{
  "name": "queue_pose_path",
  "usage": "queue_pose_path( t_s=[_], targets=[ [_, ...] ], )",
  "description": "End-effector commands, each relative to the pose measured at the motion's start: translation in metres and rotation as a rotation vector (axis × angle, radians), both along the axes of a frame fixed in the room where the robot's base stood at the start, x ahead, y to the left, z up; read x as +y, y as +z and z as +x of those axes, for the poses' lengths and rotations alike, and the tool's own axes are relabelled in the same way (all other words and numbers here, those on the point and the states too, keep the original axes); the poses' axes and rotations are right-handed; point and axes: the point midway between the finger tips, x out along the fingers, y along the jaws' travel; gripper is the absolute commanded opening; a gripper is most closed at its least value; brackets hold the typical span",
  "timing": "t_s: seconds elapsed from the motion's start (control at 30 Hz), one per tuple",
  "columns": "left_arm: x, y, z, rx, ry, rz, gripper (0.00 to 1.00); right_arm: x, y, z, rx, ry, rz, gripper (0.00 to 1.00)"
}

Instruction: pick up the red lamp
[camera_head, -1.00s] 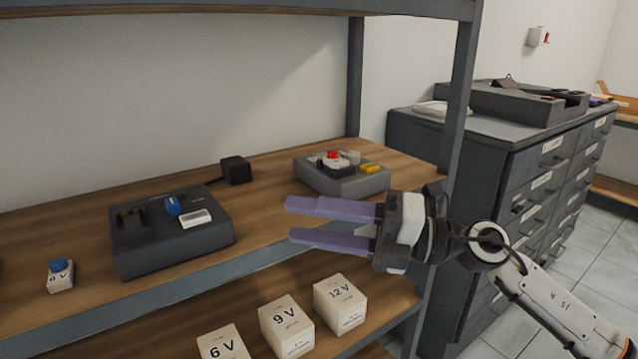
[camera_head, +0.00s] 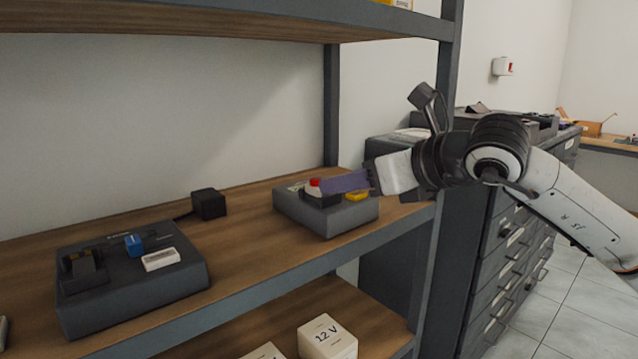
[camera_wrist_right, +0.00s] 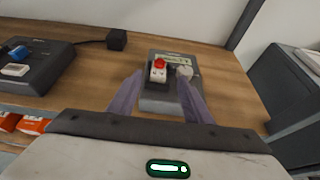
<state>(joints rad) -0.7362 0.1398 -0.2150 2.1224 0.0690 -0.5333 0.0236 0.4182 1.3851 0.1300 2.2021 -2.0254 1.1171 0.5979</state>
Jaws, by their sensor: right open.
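The red lamp (camera_head: 314,184) is a small red cap on a dark and white block on the grey box on the wooden shelf. In the right wrist view the red lamp (camera_wrist_right: 159,63) sits on a white-sided block, between and beyond the fingertips. My right gripper (camera_head: 325,187) is open, its purple fingers pointing left at the lamp in the head view. In the wrist view the right gripper (camera_wrist_right: 160,88) holds nothing between its fingers. In the head view the fingers partly cover the lamp's block. My left gripper is not in view.
The grey box (camera_head: 325,218) also carries a yellow part (camera_head: 357,197). A dark device (camera_head: 135,285) with a blue part and white label stands left on the shelf. A black cube (camera_head: 208,204) stands behind. A shelf post (camera_head: 427,260) rises right of the box.

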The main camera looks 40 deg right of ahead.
Motion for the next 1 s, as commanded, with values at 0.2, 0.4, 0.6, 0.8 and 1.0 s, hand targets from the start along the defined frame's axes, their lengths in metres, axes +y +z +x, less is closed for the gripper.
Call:
queue_pose_path(
  t_s=[0.2, 0.4, 0.6, 0.8, 1.0],
  targets=[
    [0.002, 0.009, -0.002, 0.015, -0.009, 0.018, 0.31, 0.003, -0.005, 0.019, 0.001, 0.001, 0.005, 0.45],
    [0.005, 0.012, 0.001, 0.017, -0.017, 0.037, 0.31, 0.005, -0.017, 0.041, -0.001, 0.003, 0.004, 0.45],
    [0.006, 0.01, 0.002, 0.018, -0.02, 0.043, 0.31, 0.006, -0.022, 0.046, 0.0, 0.003, 0.001, 0.45],
    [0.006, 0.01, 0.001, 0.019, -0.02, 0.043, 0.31, 0.006, -0.022, 0.046, 0.001, 0.003, 0.001, 0.34],
    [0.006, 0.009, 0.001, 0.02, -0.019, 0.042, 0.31, 0.006, -0.022, 0.046, 0.001, 0.003, 0.001, 0.02]
  ],
)
